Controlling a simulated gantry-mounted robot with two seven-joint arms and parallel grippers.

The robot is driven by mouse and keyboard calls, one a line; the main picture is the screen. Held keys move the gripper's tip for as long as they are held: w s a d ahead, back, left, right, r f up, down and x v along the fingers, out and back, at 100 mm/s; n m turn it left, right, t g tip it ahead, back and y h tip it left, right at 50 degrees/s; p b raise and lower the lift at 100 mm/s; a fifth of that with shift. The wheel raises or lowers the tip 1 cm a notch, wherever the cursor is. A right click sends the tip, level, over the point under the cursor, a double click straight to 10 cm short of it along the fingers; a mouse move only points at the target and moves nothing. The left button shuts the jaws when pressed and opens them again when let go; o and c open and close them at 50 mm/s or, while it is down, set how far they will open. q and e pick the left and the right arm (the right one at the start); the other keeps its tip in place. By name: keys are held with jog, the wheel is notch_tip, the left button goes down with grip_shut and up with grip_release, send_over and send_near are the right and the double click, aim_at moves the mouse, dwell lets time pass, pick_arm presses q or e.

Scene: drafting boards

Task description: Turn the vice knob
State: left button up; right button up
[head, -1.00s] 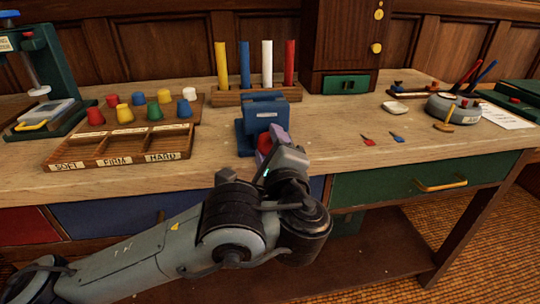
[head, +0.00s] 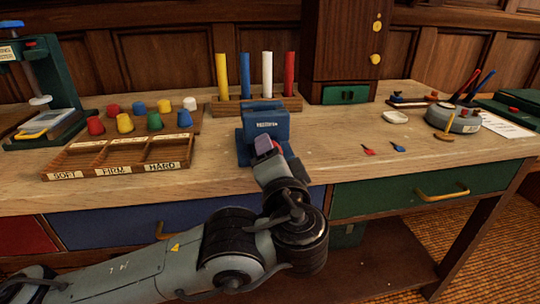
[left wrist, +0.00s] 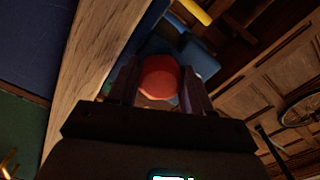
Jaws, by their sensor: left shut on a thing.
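The blue vice (head: 265,123) stands near the front edge of the wooden bench in the head view. Its red knob (head: 263,143) faces me and is partly hidden by my left gripper (head: 270,152). In the left wrist view the round red knob (left wrist: 159,77) sits between the two fingers of my left gripper (left wrist: 160,90), with the blue vice (left wrist: 194,55) behind it. The left gripper is shut on the knob. My right gripper is in neither view.
A sorting tray (head: 115,172) with several coloured cones behind it lies left of the vice. A rack (head: 295,101) of coloured rods stands behind it. Small red and blue pieces lie to the right. A grey round holder (head: 452,117) stands further right.

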pick_arm(q)
jog(key=n, duration=0.4)
jog(key=shift+f+n, duration=0.1)
jog(key=shift+n, duration=0.2)
jog(key=n, duration=1)
jog(key=shift+r, duration=0.2)
jog(key=n, duration=0.4)
jog(key=shift+r+n, duration=0.1)
jog(key=shift+n, duration=0.2)
jog(key=n, duration=0.3)
jog(key=shift+n, duration=0.3)
jog(key=n, duration=0.4)
jog(key=shift+n, duration=0.3)
jog(key=n, duration=0.4)
jog(key=shift+n, duration=2.1)
